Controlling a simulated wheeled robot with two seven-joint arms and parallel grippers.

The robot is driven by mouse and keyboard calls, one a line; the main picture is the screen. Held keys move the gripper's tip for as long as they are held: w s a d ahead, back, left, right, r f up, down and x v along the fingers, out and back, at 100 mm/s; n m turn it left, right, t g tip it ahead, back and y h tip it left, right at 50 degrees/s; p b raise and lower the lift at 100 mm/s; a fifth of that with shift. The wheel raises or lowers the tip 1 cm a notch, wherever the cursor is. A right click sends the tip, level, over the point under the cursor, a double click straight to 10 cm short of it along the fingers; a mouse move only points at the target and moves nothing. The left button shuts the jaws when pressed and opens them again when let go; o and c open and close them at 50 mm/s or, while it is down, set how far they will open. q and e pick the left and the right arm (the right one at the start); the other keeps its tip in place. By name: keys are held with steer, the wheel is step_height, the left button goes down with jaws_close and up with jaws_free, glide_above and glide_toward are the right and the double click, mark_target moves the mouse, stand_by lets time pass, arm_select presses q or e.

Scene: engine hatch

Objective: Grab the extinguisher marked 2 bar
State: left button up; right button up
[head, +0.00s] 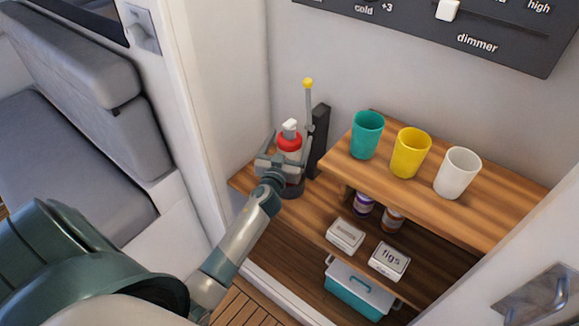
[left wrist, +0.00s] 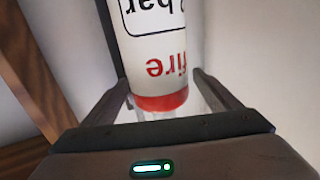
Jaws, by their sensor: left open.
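The extinguisher (head: 289,142) has a red band and a white top in the head view and stands at the back left of the wooden shelf, beside a dark upright bracket. In the left wrist view the extinguisher (left wrist: 155,50) shows upside down as a white cylinder with a red band, the word "fire" and a partly cut-off "bar" marking. My left gripper (head: 280,160) is at the extinguisher, its open fingers on either side of it. In the left wrist view the gripper (left wrist: 160,95) also shows a finger on each side. Whether the fingers touch it is unclear. My right gripper is out of view.
A lever with a yellow knob (head: 308,84) rises behind the extinguisher. Teal (head: 367,135), yellow (head: 410,153) and white (head: 457,173) cups stand on the upper shelf (head: 480,215). Jars, small boxes (head: 389,261) and a teal cooler (head: 358,292) sit below. A white wall edge stands left.

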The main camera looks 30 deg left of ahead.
arm_select(q)
steer(key=c, duration=1.9)
steer(key=shift+w+r, duration=0.1)
steer(key=shift+r, duration=0.05)
jaws_close()
